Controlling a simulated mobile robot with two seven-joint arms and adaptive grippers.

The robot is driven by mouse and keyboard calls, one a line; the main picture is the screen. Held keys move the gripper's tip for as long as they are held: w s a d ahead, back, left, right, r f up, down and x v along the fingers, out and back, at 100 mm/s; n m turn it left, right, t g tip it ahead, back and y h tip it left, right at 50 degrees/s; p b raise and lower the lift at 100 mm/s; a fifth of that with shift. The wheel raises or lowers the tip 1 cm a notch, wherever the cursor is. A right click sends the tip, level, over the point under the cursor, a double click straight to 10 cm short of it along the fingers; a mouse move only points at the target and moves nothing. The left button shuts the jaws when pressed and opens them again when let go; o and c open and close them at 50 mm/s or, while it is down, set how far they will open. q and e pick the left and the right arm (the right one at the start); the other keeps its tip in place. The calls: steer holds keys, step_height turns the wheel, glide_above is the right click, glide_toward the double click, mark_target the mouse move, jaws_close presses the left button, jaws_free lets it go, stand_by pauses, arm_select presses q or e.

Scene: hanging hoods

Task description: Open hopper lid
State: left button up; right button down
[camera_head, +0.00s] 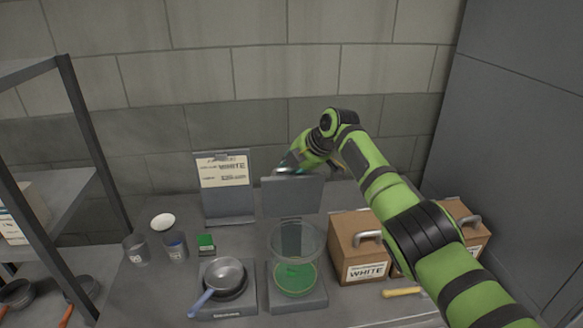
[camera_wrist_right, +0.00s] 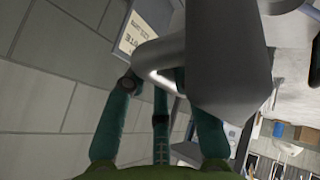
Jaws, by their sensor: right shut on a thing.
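The clear hopper (camera_head: 296,243) stands on a grey base, with green material in its bottom. A flat grey plate, which looks like the hopper lid (camera_head: 291,198), stands upright behind it. My right gripper (camera_head: 300,170) is at the plate's top edge, reaching over from the right and partly hidden. In the right wrist view, my teal fingers (camera_wrist_right: 158,84) are shut around a pale curved handle (camera_wrist_right: 163,52) beside a large grey surface (camera_wrist_right: 228,70). My left gripper is out of view.
A grey scale with a pan (camera_head: 223,274) stands left of the hopper. Cups, a white bowl (camera_head: 162,221) and a green box (camera_head: 206,242) are farther left. Brown WHITE-labelled boxes (camera_head: 366,272) stand close on the right, under my arm. A sign (camera_head: 226,186) stands behind.

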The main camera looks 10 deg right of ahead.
steer(key=shift+w+d+r, duration=0.15)
steer(key=shift+w+r, duration=0.15)
steer(key=shift+w, duration=0.05)
steer(key=c, duration=1)
jaws_free()
steer(key=shift+w+f, duration=0.1)
steer(key=shift+w, duration=0.1)
steer(key=v, duration=1)
steer(key=shift+w+d, duration=0.15)
steer(key=shift+d, duration=0.1)
